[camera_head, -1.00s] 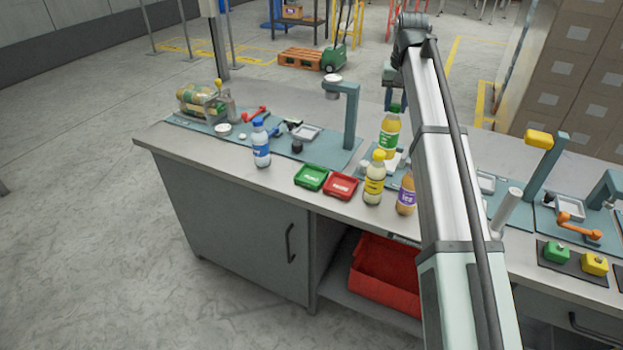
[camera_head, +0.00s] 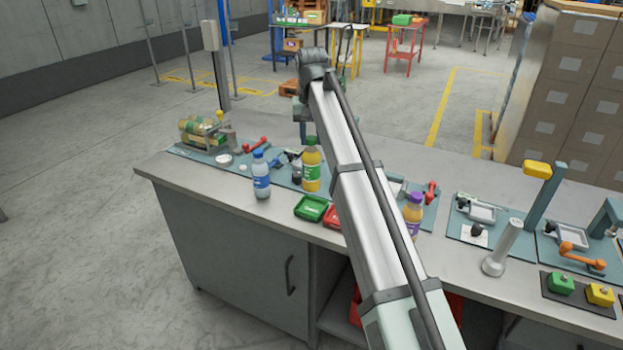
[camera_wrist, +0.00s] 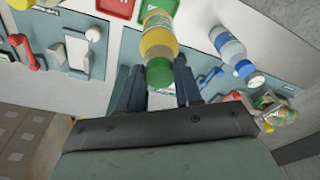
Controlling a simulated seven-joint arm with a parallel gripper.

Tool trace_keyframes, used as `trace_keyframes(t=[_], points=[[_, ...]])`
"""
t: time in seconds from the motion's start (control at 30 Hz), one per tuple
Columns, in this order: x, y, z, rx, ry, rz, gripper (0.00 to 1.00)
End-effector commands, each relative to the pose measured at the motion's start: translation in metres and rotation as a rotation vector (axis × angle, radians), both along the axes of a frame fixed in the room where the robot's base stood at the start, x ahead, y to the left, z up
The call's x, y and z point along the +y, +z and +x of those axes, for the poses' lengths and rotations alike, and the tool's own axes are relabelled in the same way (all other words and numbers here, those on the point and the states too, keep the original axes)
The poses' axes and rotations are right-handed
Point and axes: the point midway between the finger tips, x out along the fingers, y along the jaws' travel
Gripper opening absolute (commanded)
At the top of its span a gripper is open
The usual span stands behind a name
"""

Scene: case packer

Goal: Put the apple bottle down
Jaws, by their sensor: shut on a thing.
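The apple bottle, with a green cap and yellow-green juice, shows in the head view (camera_head: 311,172) beside my arm, upright behind the green tray. In the wrist view the bottle (camera_wrist: 158,45) lies between the two dark blue fingers of my gripper (camera_wrist: 158,64), which is shut on it. Its green cap points toward the wrist camera. I cannot tell whether its base touches the bench or hangs just above it. In the head view the fingers are not clearly visible.
A blue-capped bottle (camera_head: 261,177) stands close to the left. A green tray (camera_head: 311,207) and a red tray (camera_head: 333,217), partly behind my arm, lie in front. A purple-capped bottle (camera_head: 412,214) stands right of my arm. The bench's front-left top (camera_head: 205,188) is clear.

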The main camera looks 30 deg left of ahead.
Motion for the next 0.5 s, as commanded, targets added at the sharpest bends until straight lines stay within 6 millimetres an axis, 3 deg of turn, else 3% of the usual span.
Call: trace_keyframes(t=[0.2, 0.5], points=[[-0.001, -0.037, -0.001, 0.001, -0.001, 0.000, 0.00], [-0.001, -0.061, 0.000, 0.001, -0.001, 0.000, 0.00]])
